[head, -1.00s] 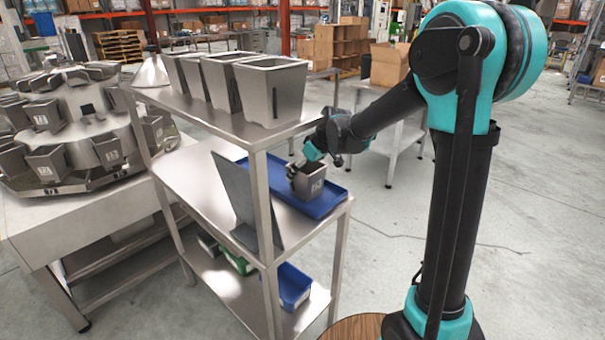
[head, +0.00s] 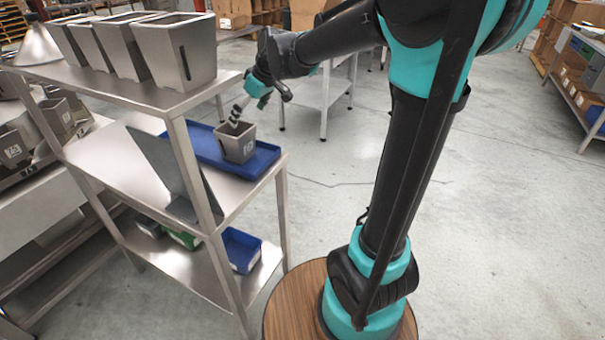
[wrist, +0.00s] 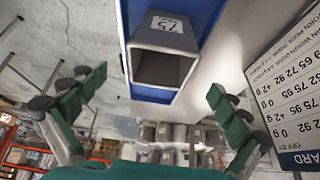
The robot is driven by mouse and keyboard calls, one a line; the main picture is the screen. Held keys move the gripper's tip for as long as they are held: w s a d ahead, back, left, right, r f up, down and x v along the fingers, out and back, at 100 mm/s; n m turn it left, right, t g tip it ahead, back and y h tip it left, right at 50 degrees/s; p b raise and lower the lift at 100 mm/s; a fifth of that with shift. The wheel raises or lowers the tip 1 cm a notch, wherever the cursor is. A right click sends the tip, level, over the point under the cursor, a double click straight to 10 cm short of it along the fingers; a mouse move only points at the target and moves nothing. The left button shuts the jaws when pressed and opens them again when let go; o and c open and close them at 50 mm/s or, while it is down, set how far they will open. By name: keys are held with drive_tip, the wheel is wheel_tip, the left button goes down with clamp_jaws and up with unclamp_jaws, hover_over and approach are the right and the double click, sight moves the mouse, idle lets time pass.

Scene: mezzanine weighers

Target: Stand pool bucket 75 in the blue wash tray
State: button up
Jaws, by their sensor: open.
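Pool bucket 75 (head: 238,148), a small grey square bucket, stands upright in the blue wash tray (head: 268,155) on the middle shelf, near the tray's right end. Its "75" label shows in the wrist view (wrist: 167,24), with the bucket's open mouth facing the camera and the blue tray (wrist: 207,14) around it. My gripper (head: 237,110) is just above and behind the bucket's rim. In the wrist view its green-padded fingers (wrist: 158,84) are spread wide with nothing between them, apart from the bucket.
Several larger grey buckets (head: 175,50) stand on the top shelf. A grey upright board (head: 172,170) stands left of the tray; a printed sign (wrist: 290,90) shows in the wrist view. Blue and green bins (head: 241,250) sit on the bottom shelf. Floor to the right is clear.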

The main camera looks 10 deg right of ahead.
drive_tip(key=s+d+f+m+h, duration=0.2)
drive_tip(key=s+d+f+m, duration=0.3)
drive_tip(key=s+d+f, duration=0.4)
drive_tip(key=s+d+f+m+h, duration=0.2)
drive_tip(key=s+d+f+m, duration=0.2)
drive_tip(key=s+d+f, duration=0.6)
drive_tip(key=s+d, duration=0.1)
drive_tip(key=s, duration=0.3)
drive_tip(key=shift+s+m, duration=0.4)
